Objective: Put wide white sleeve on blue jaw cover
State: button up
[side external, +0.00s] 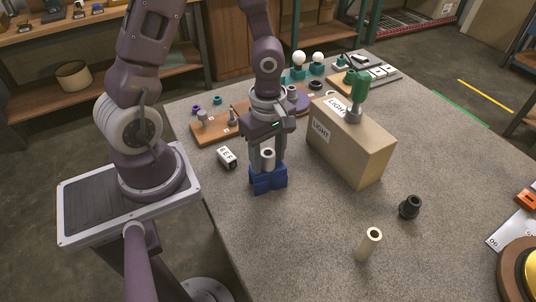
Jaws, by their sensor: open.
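The wide white sleeve (267,156) stands upright between my gripper's fingers, directly over the blue jaw cover. The blue jaw cover (268,183) is a dark blue block shape on the grey table, its upper parts around the sleeve's lower end. Whether the sleeve is fully seated on it is too small to tell. My gripper (267,162) points down with its fingers on either side of the sleeve. It is open.
A small white labelled block (227,158) lies to the left. A black ring-like part (410,207) lies at the right.

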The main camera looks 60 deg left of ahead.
aim_at(267, 153)
notch_tip(267, 153, up, 12)
jog(key=s+d+r+m+t, duration=0.2)
jog(key=s+r+m+t, duration=0.3)
jog(key=m, duration=1.4)
jog(key=s+r, duration=0.4)
jog(key=r, duration=0.1)
jog(key=shift+s+d+r+m+t, duration=0.2)
jog(key=shift+d+r+m+t, duration=0.1)
jog(key=shift+d+m, duration=0.1)
